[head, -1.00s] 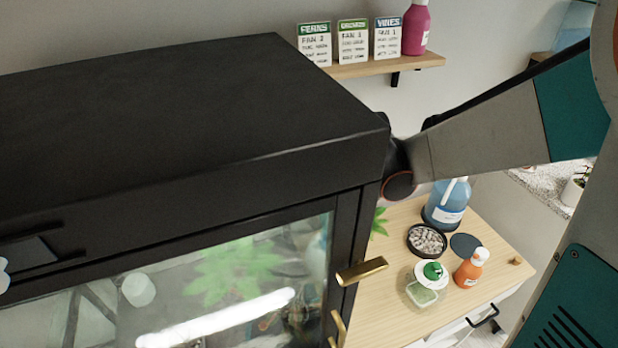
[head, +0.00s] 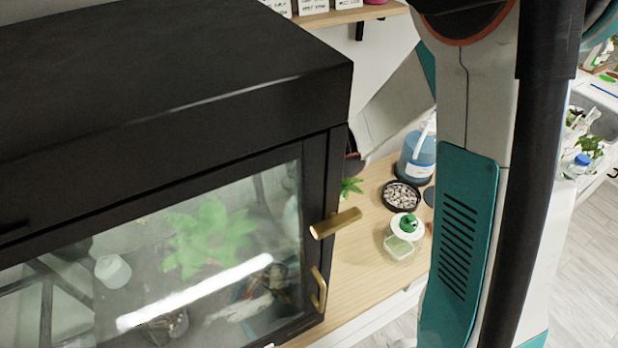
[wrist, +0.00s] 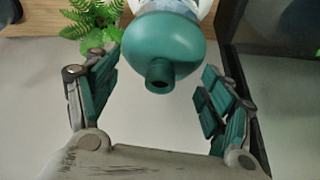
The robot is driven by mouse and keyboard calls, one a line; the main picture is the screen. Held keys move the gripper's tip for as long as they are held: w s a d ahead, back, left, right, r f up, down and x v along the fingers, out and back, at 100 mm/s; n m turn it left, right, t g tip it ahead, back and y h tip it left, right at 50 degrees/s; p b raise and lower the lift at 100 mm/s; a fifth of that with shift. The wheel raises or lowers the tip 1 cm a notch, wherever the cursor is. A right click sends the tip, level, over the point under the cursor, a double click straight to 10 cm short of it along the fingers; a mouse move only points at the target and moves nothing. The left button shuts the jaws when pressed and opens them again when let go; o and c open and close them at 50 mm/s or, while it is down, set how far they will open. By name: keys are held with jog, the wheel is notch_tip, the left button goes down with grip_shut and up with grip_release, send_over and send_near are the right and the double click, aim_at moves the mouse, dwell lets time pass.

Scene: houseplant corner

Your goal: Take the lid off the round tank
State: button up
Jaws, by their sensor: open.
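In the wrist view a round teal lid (wrist: 165,50) with a short dark knob (wrist: 160,75) lies ahead of my gripper (wrist: 160,95), between the lines of its two fingers. A pale, clear body, which looks like the round tank (wrist: 205,8), shows just past the lid at the top edge; most of it is hidden. The fingers are spread wide and empty, and I see no contact with the knob. In the head view my gripper and this tank are hidden behind the black cabinet.
The black glass-fronted cabinet (head: 160,100) fills the left of the head view; its brass handle (head: 335,223) sticks out. A fern (wrist: 92,20) stands beside the lid.

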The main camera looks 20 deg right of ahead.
jog(key=shift+s, duration=0.1)
jog(key=c, duration=1.2)
jog(key=shift+r, duration=0.1)
